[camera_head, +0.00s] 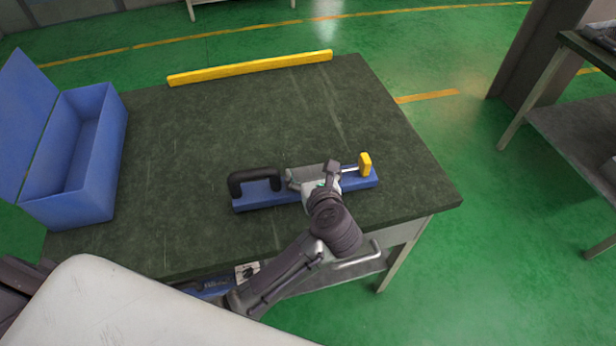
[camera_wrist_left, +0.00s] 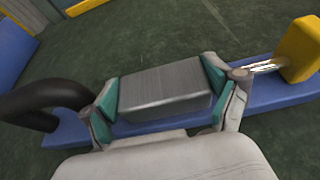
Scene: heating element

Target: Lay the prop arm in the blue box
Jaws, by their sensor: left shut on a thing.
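A blue-based tool (camera_head: 240,203) lies on the dark table, with a black loop handle (camera_head: 256,180) at its left end, a grey metal block (camera_wrist_left: 165,88) in the middle and a yellow end piece (camera_head: 365,164) at its right. My left gripper (camera_wrist_left: 165,95) is shut on the grey block, one teal-padded finger at each end. The blue base appears to rest on the table. The blue box (camera_head: 97,195) stands open at the table's left, its lid (camera_head: 25,120) raised. I cannot tell whether this tool or the yellow bar (camera_head: 250,69) is the prop arm.
The yellow bar lies along the table's far edge. The dark tabletop (camera_head: 200,130) is clear between the tool and the box. A second table (camera_head: 575,120) stands at the right across the green floor.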

